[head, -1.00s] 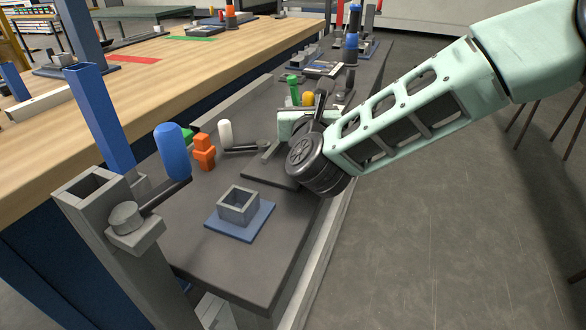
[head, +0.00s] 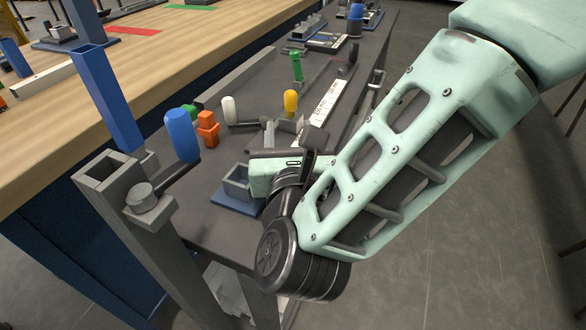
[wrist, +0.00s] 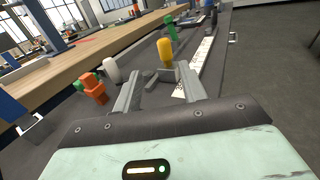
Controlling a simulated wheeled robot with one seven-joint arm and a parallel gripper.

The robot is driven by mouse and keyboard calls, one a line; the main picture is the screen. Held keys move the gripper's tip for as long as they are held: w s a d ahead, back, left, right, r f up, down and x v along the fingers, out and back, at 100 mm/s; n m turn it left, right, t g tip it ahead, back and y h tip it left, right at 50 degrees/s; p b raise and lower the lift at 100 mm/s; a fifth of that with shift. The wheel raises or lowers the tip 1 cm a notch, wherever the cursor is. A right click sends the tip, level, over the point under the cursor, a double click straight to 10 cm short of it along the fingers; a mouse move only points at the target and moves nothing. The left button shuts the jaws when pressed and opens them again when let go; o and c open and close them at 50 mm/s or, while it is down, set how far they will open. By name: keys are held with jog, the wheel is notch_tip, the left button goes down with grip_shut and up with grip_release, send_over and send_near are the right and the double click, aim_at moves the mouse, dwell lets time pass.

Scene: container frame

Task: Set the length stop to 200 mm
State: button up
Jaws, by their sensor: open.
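A white scale strip (head: 325,105) with dark marks runs along the grey bench; its numbers are too small to read. A yellow knob (head: 290,103) stands beside it, above grey metal parts that may be the length stop. The yellow knob also shows in the wrist view (wrist: 165,52), beyond my fingers, and the scale lies to its right (wrist: 203,58). My gripper (wrist: 159,86) is open, with nothing seen held between its fingers. In the head view my wrist and arm cover part of the bench, and the fingertips are hard to make out.
A green handle (head: 297,66) stands farther back. A white knob (head: 229,108), an orange block (head: 208,128) and a large blue handle (head: 182,135) are at left. A square grey socket on a blue plate (head: 236,182) is near my gripper. Open floor lies right.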

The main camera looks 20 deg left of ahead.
jog(key=v, duration=0.7)
jog(key=shift+s+d+b, duration=0.15)
jog(key=shift+s+b, duration=0.15)
jog(key=shift+b, duration=0.1)
